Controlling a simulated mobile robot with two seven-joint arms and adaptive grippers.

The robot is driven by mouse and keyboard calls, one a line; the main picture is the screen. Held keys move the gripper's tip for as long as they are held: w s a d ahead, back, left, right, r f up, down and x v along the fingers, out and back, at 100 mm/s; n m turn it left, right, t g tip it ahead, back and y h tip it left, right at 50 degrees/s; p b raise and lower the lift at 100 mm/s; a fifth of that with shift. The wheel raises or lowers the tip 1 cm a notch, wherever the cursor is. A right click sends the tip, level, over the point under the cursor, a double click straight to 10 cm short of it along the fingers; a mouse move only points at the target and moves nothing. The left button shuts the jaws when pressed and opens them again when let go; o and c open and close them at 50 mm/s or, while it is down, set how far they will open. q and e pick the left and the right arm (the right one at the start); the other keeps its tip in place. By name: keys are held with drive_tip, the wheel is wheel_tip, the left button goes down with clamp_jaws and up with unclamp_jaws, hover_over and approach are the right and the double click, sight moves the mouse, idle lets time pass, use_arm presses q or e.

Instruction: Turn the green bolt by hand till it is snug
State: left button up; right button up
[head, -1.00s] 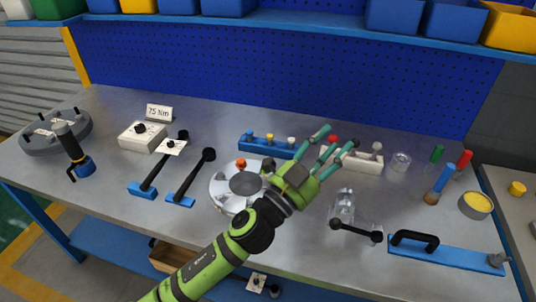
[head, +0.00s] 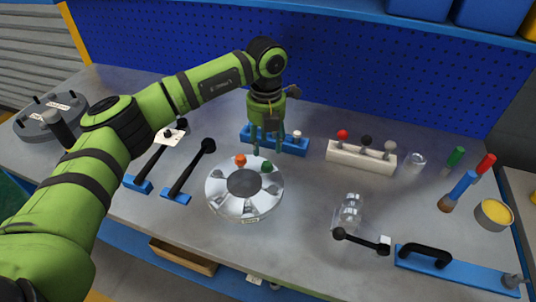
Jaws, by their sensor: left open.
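The flanged shell (head: 226,204) is a round, shiny silver part lying on the grey bench, with a dark round opening in its middle. The green bolt (head: 266,167) stands on its rim at the back right. An orange bolt (head: 240,160) stands on the rim at the back. My left gripper (head: 267,149) points down just behind the green bolt, in front of the blue rack. Its teal fingers are spread, with nothing seen between them. I cannot tell whether a finger touches the bolt. My right gripper is not in view.
The blue rack (head: 298,146) is partly hidden by my gripper. A white block (head: 350,158) with red, black and grey knobs stands to its right. Two wrenches, one of them here (head: 190,172), lie left of the shell.

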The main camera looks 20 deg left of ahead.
sight(267, 163)
use_arm(q)
wheel_tip(267, 163, down, 5)
drive_tip(key=shift+s+p, duration=0.1)
drive_tip(key=shift+p, duration=0.7)
drive_tip(key=shift+d+f, duration=0.1)
drive_tip(key=shift+f, duration=0.5)
clamp_jaws()
